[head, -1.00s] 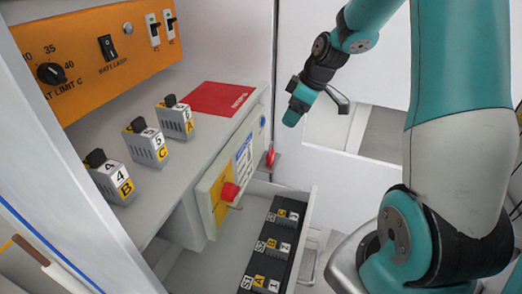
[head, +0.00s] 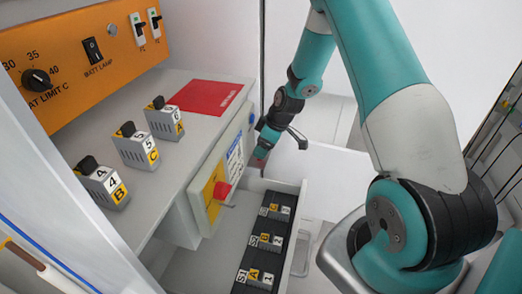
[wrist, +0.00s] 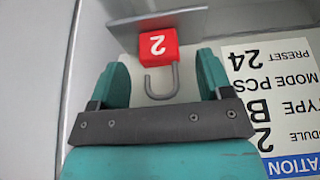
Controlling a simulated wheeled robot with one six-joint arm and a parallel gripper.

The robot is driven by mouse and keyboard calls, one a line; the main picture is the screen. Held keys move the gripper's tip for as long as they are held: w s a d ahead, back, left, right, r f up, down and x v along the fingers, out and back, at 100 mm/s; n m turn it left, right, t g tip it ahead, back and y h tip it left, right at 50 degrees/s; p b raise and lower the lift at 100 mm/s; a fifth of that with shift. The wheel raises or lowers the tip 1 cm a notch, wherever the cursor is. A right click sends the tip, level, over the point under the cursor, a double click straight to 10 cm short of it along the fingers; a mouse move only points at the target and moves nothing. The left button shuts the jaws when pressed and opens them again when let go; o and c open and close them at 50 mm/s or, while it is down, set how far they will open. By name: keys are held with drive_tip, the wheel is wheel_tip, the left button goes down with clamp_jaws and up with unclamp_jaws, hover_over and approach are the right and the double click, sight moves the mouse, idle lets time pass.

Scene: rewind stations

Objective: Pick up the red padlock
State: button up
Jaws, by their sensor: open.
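A grey plate (wrist: 160,18) lies just beyond the padlock, and a printed label (wrist: 265,90) is at its right. In the head view, a red knob (head: 221,190) sits on the yellow panel. An open drawer (head: 292,250) holds several modules; more modules (head: 135,146) stand on the shelf.

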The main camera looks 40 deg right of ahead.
drive_tip(key=shift+x, duration=1.35)
drive_tip(key=c, duration=1)
drive_tip(key=shift+s+r, duration=0.1)
